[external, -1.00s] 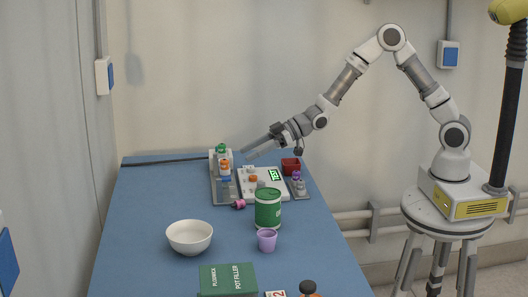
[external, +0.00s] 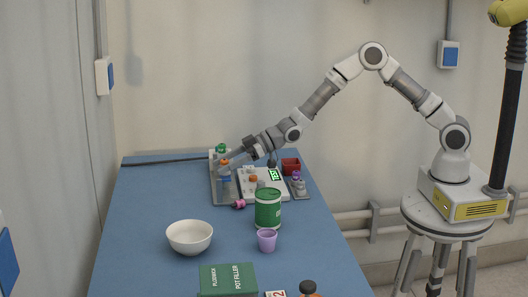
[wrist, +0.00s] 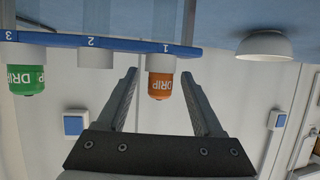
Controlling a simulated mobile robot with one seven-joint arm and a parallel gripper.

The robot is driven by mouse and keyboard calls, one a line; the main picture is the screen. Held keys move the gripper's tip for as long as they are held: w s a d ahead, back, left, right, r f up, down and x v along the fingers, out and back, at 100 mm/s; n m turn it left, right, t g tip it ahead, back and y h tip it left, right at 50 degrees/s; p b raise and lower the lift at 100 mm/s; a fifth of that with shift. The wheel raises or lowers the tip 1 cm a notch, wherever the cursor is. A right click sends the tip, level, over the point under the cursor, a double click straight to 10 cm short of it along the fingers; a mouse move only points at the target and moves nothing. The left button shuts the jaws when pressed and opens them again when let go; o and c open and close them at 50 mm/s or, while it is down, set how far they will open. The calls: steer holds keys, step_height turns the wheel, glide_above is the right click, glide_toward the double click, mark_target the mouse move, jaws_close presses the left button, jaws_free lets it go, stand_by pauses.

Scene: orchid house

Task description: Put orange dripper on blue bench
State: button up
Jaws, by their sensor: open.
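The orange dripper (external: 224,163) sits on the rack at the far end of the blue bench (external: 140,215). In the wrist view, which is upside down, the orange dripper (wrist: 160,85) is at the position marked 1. My gripper (external: 234,161) is open at the dripper, level with its orange part. In the wrist view the two fingers of my gripper (wrist: 159,75) stand on either side of the dripper, with gaps showing. A green dripper (wrist: 27,80) is at position 3; it also shows in the external view (external: 221,148).
The rack (wrist: 125,44) has a white holder (wrist: 95,58) without a dripper at position 2. A white scale, red box (external: 291,165), pink item (external: 239,203), green can (external: 268,210), purple cup (external: 267,240) and white bowl (external: 189,237) stand nearby. The bench's left side is clear.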

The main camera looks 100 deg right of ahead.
jaws_close()
stand_by(0.4)
